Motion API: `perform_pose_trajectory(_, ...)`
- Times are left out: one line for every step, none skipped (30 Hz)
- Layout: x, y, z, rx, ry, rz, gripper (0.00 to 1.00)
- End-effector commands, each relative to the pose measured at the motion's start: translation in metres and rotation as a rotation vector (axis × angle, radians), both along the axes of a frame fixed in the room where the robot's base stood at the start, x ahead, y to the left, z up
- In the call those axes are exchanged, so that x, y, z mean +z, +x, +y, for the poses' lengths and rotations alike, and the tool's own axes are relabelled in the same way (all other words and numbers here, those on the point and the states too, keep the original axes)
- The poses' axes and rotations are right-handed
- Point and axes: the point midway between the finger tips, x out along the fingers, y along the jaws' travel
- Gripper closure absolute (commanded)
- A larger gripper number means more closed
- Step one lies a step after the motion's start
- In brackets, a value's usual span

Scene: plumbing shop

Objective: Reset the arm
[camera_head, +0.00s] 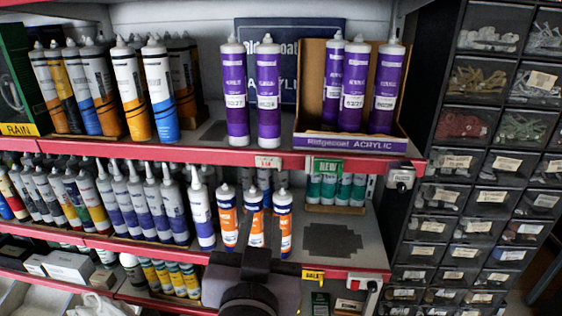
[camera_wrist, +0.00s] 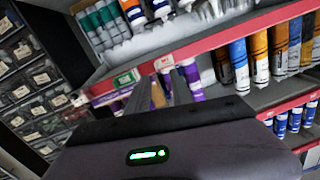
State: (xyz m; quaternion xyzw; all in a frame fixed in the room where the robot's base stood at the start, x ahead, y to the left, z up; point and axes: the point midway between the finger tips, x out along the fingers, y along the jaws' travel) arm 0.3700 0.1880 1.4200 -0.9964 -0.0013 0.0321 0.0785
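My gripper (camera_wrist: 157,84) shows in the wrist view as two grey fingers standing apart, reaching up from the dark gripper body. The fingers look open. A tan patch shows between them, and I see nothing clearly held. In the head view, my dark arm (camera_head: 250,285) is at the bottom centre, in front of the lower shelves.
Purple acrylic tubes (camera_head: 235,95) and a cardboard display box (camera_head: 310,110) stand on the upper red-edged shelf. Orange-and-white tubes (camera_head: 228,218) stand below, near my arm. A drawer cabinet (camera_head: 490,130) stands at the right. The lower shelf has bare room (camera_head: 368,235) at its right.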

Motion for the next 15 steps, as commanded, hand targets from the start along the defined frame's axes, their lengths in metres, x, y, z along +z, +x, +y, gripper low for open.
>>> perform_pose_trajectory(-0.026, 0.013, -0.005, 0.042, 0.097, 0.034, 0.73)
perform_pose_trajectory(-0.038, 0.019, -0.005, 0.085, 0.156, 0.064, 0.73)
perform_pose_trajectory(-0.053, 0.024, -0.005, 0.148, 0.224, 0.112, 0.73)
perform_pose_trajectory(-0.064, 0.025, -0.006, 0.192, 0.261, 0.152, 0.73)
perform_pose_trajectory(-0.077, 0.024, -0.008, 0.232, 0.287, 0.198, 0.73)
perform_pose_trajectory(-0.096, 0.019, -0.013, 0.273, 0.309, 0.269, 0.73)
perform_pose_trajectory(-0.113, 0.013, -0.02, 0.294, 0.316, 0.328, 0.73)
perform_pose_trajectory(-0.131, 0.005, -0.028, 0.305, 0.318, 0.394, 0.73)
perform_pose_trajectory(-0.157, -0.008, -0.043, 0.3, 0.314, 0.488, 0.73)
perform_pose_trajectory(-0.176, -0.019, -0.056, 0.283, 0.309, 0.56, 0.73)
perform_pose_trajectory(-0.194, -0.031, -0.069, 0.257, 0.305, 0.631, 0.73)
perform_pose_trajectory(-0.217, -0.048, -0.088, 0.21, 0.303, 0.72, 0.73)
perform_pose_trajectory(-0.23, -0.06, -0.1, 0.175, 0.303, 0.778, 0.73)
perform_pose_trajectory(-0.241, -0.071, -0.112, 0.137, 0.304, 0.829, 0.73)
perform_pose_trajectory(-0.252, -0.084, -0.124, 0.092, 0.308, 0.885, 0.73)
